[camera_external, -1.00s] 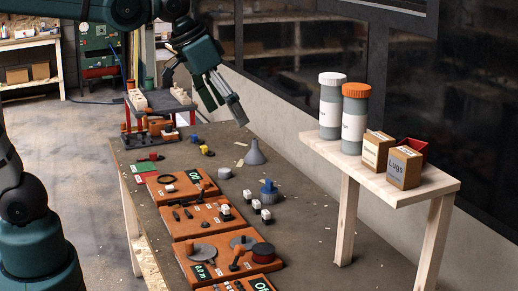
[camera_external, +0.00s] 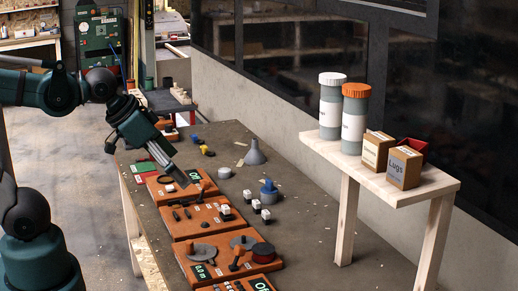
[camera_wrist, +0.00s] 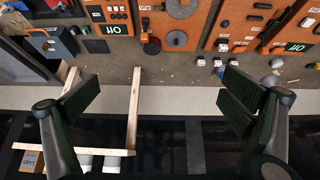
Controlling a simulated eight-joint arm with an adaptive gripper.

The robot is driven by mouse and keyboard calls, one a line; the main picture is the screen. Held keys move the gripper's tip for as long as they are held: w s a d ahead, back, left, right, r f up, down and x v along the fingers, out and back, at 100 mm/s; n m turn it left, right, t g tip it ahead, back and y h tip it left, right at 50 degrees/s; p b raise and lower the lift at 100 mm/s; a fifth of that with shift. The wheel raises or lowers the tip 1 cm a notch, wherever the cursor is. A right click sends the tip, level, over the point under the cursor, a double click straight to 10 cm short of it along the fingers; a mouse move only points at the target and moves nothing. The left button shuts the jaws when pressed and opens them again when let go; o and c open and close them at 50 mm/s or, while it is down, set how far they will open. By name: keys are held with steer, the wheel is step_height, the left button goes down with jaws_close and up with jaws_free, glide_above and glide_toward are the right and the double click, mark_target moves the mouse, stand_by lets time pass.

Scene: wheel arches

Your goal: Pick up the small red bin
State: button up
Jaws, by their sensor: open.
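The small red bin (camera_external: 414,148) stands on the raised wooden shelf at the right, in the external view. The brown "Lugs" box (camera_external: 404,168) stands in front of it and hides part of it. I cannot make out the bin in the wrist view. My gripper (camera_external: 174,174) is over the orange panels on the left of the workbench, well away from the bin. In the wrist view my gripper (camera_wrist: 158,98) has its two fingers wide apart with nothing between them.
On the wooden shelf (camera_external: 440,186) are another brown box (camera_external: 376,150), a white-capped jar (camera_external: 331,106) and an orange-capped jar (camera_external: 354,120). Orange panels (camera_external: 203,217) and small parts lie on the workbench. A grey funnel (camera_external: 255,155) stands on it. A wall is behind.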

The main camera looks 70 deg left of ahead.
steer(key=shift+c, duration=0.2)
steer(key=c, duration=1.4)
